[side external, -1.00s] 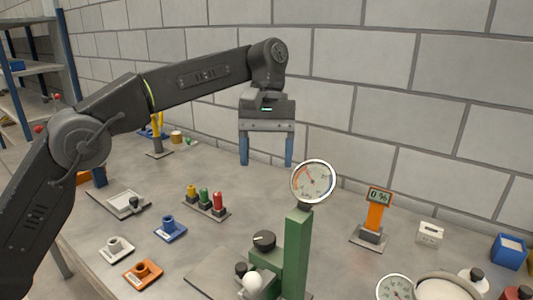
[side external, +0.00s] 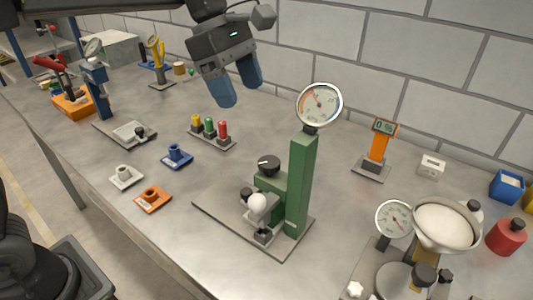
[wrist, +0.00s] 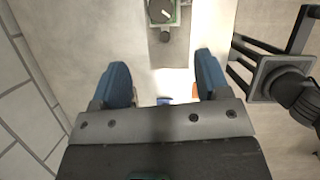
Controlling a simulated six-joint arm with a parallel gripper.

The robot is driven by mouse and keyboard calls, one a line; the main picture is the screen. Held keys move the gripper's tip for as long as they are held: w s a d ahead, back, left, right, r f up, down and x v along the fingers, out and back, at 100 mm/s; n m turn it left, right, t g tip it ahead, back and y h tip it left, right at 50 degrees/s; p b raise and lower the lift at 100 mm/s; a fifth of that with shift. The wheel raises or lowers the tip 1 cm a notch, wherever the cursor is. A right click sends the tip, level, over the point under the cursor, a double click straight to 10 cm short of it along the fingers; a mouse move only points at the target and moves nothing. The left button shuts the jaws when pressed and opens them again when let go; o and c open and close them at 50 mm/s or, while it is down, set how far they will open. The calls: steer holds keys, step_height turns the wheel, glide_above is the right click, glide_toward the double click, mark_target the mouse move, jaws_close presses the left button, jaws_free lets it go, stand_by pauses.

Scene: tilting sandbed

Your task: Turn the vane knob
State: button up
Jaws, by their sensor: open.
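The black knob (side external: 268,163) with a white pointer line sits on top of a green block beside the green column (side external: 301,185). It also shows at the top of the wrist view (wrist: 160,11). A round dial gauge (side external: 319,104) tops the column. My gripper (side external: 243,95) is open and empty, with two blue fingers, tilted and pointing down. It hangs above the bench, up and left of the knob in the side view. In the wrist view the knob lies beyond the gap between the fingertips (wrist: 161,72), apart from them.
The green column and gauge rise to the right of the knob. A white ball (side external: 257,203) sits in front of it. A block with yellow, green and red plugs (side external: 212,137) is to the left. A funnel with white material (side external: 446,224) stands at the right.

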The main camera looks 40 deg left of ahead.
mark_target(268, 160)
steer(key=shift+n, duration=0.3)
steer(key=x, duration=1.4)
steer(key=shift+c, duration=0.3)
steer(key=c, duration=0.9)
steer(key=shift+o, duration=0.2)
steer(key=shift+m, duration=0.4)
steer(key=m+g, duration=0.1)
steer(key=m, duration=0.1)
steer(key=shift+w+m, duration=0.1)
steer(key=shift+m, duration=0.3)
steer(key=shift+r+m+g, duration=0.1)
steer(key=shift+m+g, duration=0.7)
steer(key=shift+m, duration=0.9)
